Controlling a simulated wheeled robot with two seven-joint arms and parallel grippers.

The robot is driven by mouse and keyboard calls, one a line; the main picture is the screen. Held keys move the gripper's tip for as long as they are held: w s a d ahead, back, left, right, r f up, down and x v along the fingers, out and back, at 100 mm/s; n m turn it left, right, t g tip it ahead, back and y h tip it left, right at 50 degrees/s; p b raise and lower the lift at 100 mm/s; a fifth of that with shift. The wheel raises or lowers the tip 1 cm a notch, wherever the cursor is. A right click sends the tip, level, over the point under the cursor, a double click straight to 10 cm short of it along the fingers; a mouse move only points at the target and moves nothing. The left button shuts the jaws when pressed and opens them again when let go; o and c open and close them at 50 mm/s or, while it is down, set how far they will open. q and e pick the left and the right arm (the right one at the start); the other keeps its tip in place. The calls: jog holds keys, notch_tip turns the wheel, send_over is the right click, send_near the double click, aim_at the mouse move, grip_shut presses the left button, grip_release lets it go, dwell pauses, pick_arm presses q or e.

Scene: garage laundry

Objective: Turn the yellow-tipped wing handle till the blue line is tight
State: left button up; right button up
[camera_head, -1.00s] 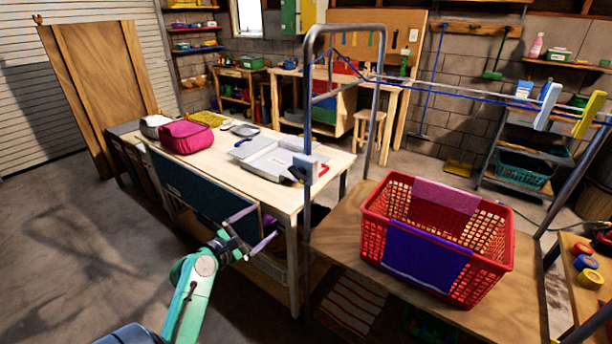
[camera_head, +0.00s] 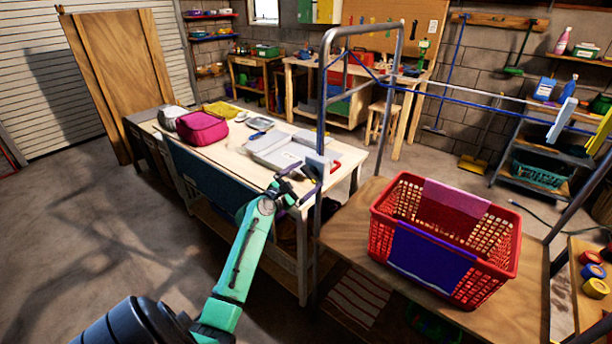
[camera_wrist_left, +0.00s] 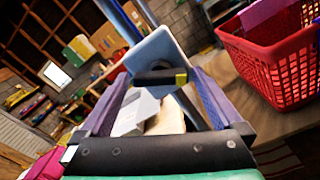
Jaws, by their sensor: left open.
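My left gripper (camera_head: 300,180) is open, with its purple fingers beside the grey-blue block (camera_head: 317,163) on the metal frame's near post. In the left wrist view the dark wing handle (camera_wrist_left: 157,77) with a yellow tip lies across the gap between the fingertips, in front of the pale blue block (camera_wrist_left: 157,48). I cannot tell whether the fingers touch it. The blue line (camera_head: 462,97) runs from the metal frame (camera_head: 328,100) to the right, with a bend near the frame's top. My right gripper is not in view.
A red basket (camera_head: 385,232) with cloths stands on the wooden bench (camera_head: 352,232) right of the post. The light table (camera_head: 235,150) behind holds a grey tray (camera_head: 278,150) and a magenta bag (camera_head: 202,128). The floor at left is clear.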

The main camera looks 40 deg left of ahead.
pick_arm(q)
jog(key=c, duration=1.2)
jog(key=shift+o, duration=0.2)
jog(key=shift+m, duration=0.4)
jog(key=m+b, duration=0.7)
jog(key=m, duration=1.7)
jog(key=shift+b, duration=0.4)
jog(key=m, duration=0.5)
